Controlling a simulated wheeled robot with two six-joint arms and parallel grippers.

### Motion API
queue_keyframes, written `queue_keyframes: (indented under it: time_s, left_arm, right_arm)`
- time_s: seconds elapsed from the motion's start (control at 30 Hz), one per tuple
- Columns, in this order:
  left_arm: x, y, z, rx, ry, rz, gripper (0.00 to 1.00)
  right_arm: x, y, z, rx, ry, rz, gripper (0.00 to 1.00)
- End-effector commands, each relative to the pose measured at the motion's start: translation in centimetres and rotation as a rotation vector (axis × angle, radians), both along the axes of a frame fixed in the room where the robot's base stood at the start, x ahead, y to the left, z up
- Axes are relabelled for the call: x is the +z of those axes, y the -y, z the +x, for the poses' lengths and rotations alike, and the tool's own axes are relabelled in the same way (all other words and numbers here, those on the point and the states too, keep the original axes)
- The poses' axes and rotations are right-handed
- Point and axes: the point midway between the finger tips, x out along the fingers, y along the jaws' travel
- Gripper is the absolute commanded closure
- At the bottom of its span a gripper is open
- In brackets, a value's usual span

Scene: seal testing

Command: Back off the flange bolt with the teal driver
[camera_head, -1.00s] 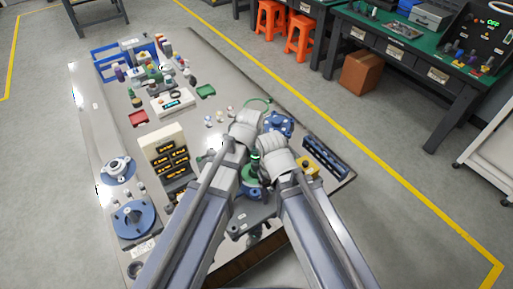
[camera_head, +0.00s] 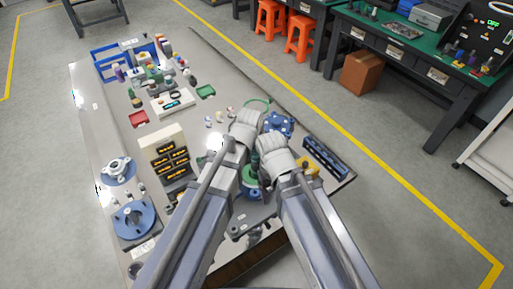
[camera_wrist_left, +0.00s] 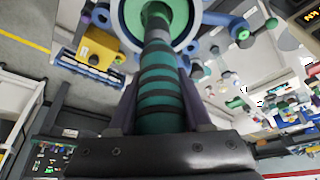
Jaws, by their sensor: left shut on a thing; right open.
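The teal driver (camera_wrist_left: 160,95), banded with dark stripes, stands between the fingers of my left gripper (camera_wrist_left: 158,105), which is shut on it. In the left wrist view its far end meets the middle of a green round part with a pale rim (camera_wrist_left: 188,14). In the head view the green part (camera_head: 250,178) sits on a blue flange base (camera_head: 254,195) between my arms. My right gripper (camera_head: 268,166) is open, close beside the driver on the right; its fingertips are mostly hidden. The flange bolt is hidden, so I cannot tell whether the driver is seated on it.
A blue flanged part (camera_head: 278,124), a yellow block (camera_head: 308,166) and a dark blue rack (camera_head: 326,158) lie close on the right. A bin rack (camera_head: 165,155) and a blue flange (camera_head: 134,218) stand left. The table's right edge is near.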

Motion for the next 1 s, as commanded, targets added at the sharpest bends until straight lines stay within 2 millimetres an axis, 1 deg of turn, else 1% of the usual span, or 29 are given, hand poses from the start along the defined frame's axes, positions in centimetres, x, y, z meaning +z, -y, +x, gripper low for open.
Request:
queue_keyframes:
  time_s: [0.03, 0.2, 0.7, 1.0]
  left_arm:
    - [0.5, 0.0, 0.0, 0.000, 0.001, 0.000, 1.00]
    - [1.7, 0.0, 0.1, 0.000, 0.002, 0.000, 1.00]
    - [4.8, 0.0, 0.1, 0.000, 0.003, -0.001, 1.00]
    - [4.8, 0.0, 0.1, 0.000, 0.003, -0.001, 1.00]
  right_arm:
    - [0.5, 0.0, 0.0, 0.000, 0.000, 0.000, 0.24]
    - [1.6, 0.0, 0.0, 0.000, 0.000, 0.000, 0.24]
    - [4.8, 0.0, 0.0, 0.000, 0.000, 0.000, 0.24]
    - [4.8, 0.0, 0.0, 0.000, 0.000, 0.000, 0.24]
